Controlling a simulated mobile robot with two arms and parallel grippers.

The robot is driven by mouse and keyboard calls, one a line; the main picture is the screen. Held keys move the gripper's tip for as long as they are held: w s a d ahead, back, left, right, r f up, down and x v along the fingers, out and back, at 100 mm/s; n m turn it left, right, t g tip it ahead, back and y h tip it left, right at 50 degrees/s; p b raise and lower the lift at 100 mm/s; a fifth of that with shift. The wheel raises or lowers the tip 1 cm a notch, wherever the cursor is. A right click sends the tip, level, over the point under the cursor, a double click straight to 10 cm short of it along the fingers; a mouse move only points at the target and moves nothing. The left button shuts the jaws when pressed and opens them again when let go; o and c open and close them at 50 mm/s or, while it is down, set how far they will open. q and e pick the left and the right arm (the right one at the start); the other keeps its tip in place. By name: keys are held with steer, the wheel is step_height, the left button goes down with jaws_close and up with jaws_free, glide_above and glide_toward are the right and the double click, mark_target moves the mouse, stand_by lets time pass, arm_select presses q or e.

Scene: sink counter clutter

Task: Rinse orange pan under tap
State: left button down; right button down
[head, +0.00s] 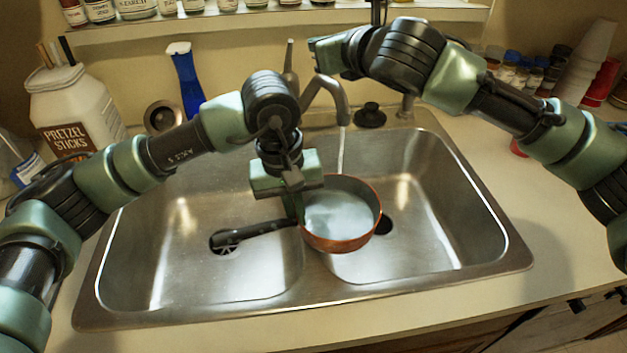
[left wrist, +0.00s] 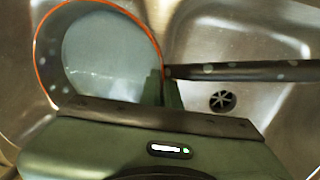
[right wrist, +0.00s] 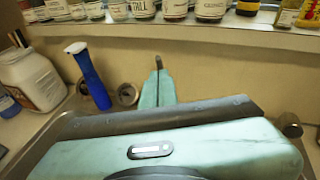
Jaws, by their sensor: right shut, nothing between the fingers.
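The orange pan (head: 341,243), with a black handle (head: 254,231), is over the sink's middle divider and right basin. It holds pale, cloudy water (head: 338,214). A stream runs from the tap (head: 334,92) into it. My left gripper (head: 293,205) is shut on the pan where the handle meets the rim. The left wrist view shows the pan's orange rim (left wrist: 160,50) and the fingers at the handle's base. My right gripper (head: 318,45) is shut and empty, raised behind the tap near the wall; its closed fingers show in the right wrist view (right wrist: 158,88).
The steel double sink (head: 180,290) has drains in both basins. A pretzel sticks jug (head: 70,105) and blue bottle (head: 186,80) stand behind left. Stacked cups (head: 590,60) and small jars stand behind right. A shelf of jars (head: 250,22) runs above. The right counter is mostly clear.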

steer(key=c, duration=1.4)
jaws_free()
steer(key=m+h, duration=0.4)
steer(key=m, duration=0.1)
glide_toward(291, 46)
steer(key=shift+m, duration=0.3)
steer(key=x, duration=1.1)
steer(key=shift+w+a+f, duration=0.1)
steer(key=shift+w+f, duration=0.05)
steer(key=shift+w, duration=0.1)
jaws_close()
